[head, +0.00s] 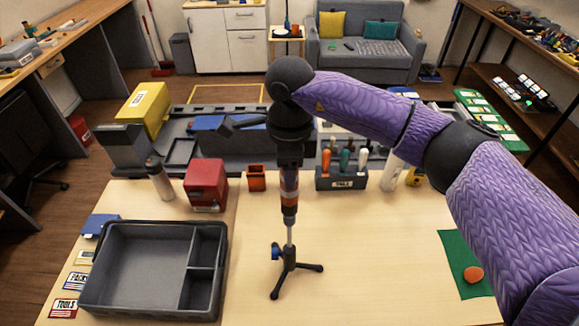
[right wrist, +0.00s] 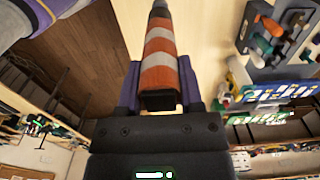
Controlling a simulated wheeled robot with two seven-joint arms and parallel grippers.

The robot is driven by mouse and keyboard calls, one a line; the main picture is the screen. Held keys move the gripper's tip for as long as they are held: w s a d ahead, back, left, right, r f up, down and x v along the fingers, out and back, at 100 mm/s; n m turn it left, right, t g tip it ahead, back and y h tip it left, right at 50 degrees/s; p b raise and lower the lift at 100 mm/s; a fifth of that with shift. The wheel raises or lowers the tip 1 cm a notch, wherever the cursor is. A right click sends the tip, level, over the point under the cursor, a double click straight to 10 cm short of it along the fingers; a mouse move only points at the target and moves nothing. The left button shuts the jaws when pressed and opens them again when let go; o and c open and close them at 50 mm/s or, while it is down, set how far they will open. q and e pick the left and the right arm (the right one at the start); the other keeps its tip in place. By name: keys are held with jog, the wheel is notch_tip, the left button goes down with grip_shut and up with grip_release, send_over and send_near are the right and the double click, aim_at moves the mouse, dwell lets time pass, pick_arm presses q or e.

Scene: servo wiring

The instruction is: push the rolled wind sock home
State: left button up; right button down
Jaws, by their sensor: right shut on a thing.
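The rolled wind sock (head: 289,184), striped orange and white, hangs upright in my right gripper (head: 289,172) near the middle of the table. In the right wrist view the sock (right wrist: 160,55) lies between the two purple fingers of the right gripper (right wrist: 160,95), which is shut on its near end. Its dark far end points away from the gripper. Below it, a small dark tripod stand (head: 289,267) with a thin silver pole and a blue knob stands on the table. The sock's lower end lines up with the pole top; I cannot tell how far they overlap. My left gripper is out of view.
A grey divided tray (head: 145,262) fills the front left. A red box (head: 206,184), a small orange-red bin (head: 256,178) and a tool rack (head: 341,178) stand along the back. A green mat (head: 449,250) with an orange ball (head: 473,274) lies right. Table around the tripod is clear.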

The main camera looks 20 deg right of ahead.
jog(key=shift+f+b, duration=1.15)
jog(key=shift+f, duration=0.2)
jog(key=shift+c, duration=0.8)
grip_release()
